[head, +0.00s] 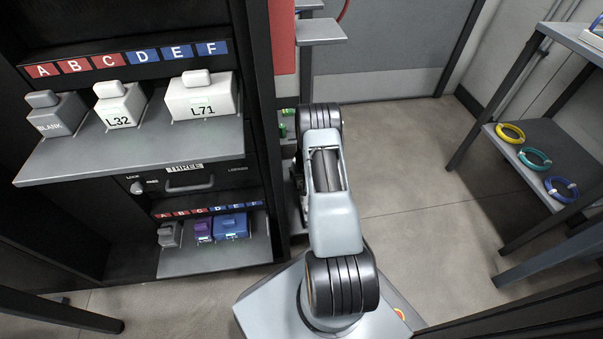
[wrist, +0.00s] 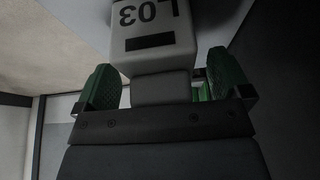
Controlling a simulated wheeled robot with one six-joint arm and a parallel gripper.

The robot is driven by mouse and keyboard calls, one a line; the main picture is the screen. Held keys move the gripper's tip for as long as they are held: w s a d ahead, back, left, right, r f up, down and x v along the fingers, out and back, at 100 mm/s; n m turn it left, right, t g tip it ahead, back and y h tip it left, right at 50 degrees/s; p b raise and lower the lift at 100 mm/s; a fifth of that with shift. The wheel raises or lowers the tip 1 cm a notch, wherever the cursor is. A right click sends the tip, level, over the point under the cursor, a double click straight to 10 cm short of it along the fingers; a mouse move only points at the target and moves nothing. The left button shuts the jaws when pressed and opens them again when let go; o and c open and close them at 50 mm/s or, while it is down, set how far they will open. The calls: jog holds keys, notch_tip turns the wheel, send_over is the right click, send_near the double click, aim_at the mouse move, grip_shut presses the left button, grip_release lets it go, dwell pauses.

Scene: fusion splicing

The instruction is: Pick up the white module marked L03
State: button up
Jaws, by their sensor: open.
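The white module marked L03 (wrist: 155,28) fills the top middle of the wrist view, its label upside down, with a dark bar beside the lettering. Its narrower grey-looking handle (wrist: 160,88) points toward my gripper (wrist: 164,82). My gripper is open, with one green finger on each side of the handle. A gap shows beside the left finger; contact at the right one is hard to tell. In the head view, small green parts of my gripper (head: 287,121) show beside the shelf column, mostly behind my arm. The L03 module is hidden there.
A cabinet shelf (head: 150,155) at left holds modules marked BLANK (head: 56,118), L32 (head: 119,108) and L71 (head: 202,100). Smaller grey, purple and blue modules (head: 231,226) sit below. A rack at right holds coiled rings (head: 534,158). Floor between is clear.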

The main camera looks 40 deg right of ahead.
jog(key=shift+f, duration=0.1)
jog(key=c, duration=1.1)
